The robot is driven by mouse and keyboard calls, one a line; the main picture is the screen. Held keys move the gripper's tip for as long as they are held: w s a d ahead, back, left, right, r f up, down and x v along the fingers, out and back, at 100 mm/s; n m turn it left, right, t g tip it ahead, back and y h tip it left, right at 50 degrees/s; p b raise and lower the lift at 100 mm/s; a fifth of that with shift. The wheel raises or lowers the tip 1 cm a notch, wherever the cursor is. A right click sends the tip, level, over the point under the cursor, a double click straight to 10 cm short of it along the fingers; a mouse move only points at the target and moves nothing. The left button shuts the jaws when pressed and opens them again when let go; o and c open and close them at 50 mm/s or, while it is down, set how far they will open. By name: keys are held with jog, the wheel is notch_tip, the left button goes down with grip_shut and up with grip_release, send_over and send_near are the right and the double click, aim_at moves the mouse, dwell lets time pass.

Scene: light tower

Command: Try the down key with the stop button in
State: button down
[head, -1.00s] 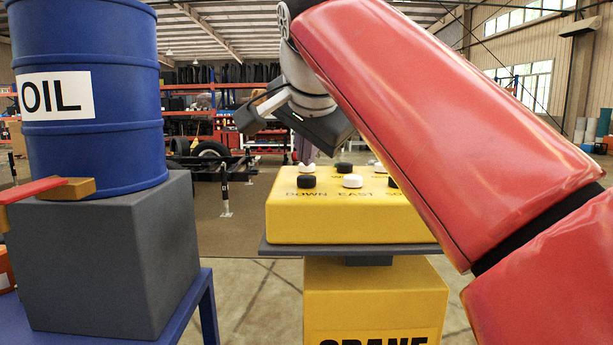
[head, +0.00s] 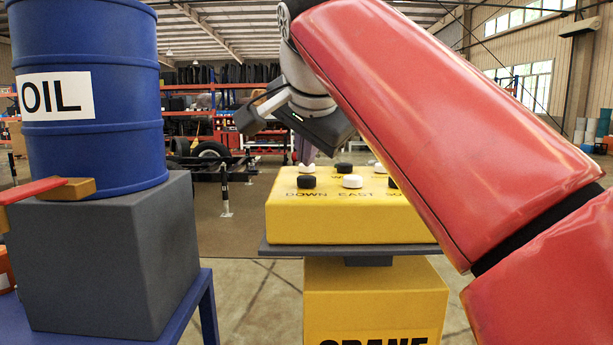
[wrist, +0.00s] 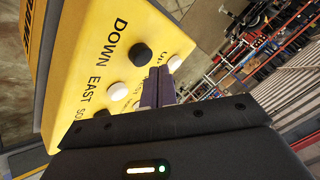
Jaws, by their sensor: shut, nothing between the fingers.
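The yellow crane control box (head: 350,220) stands in the middle of the head view. Its black DOWN key (head: 306,182) is at the front left and also shows in the wrist view (wrist: 140,53). A white key (head: 307,168) lies behind it, lettered UP in the wrist view (wrist: 174,62). My gripper (wrist: 163,80) is shut and empty, its fingertips close to the white UP key and beside the DOWN key. I cannot tell whether they touch the UP key. No stop button can be made out; my arm covers the box's right side in the head view.
A white EAST key (head: 352,181) and a black key (head: 343,168) are close by on the box. A blue oil drum (head: 95,130) stands on a grey block (head: 105,260) at the left, with a red-handled lever (head: 40,189) before it. Open floor lies between block and box.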

aim_at(306, 179)
dwell(0.4)
jog(key=shift+f+b, duration=0.3)
jog(key=shift+f, duration=0.1)
jog(key=shift+f+b, duration=0.5)
jog(key=shift+f, duration=0.15)
dwell(0.6)
jog(key=shift+r, duration=0.1)
dwell(1.4)
jog(key=shift+r+p, duration=0.95)
jog(key=shift+p, duration=0.15)
notch_tip(306, 179, up, 3)
jog(key=p, duration=0.3)
jog(key=shift+r, duration=1)
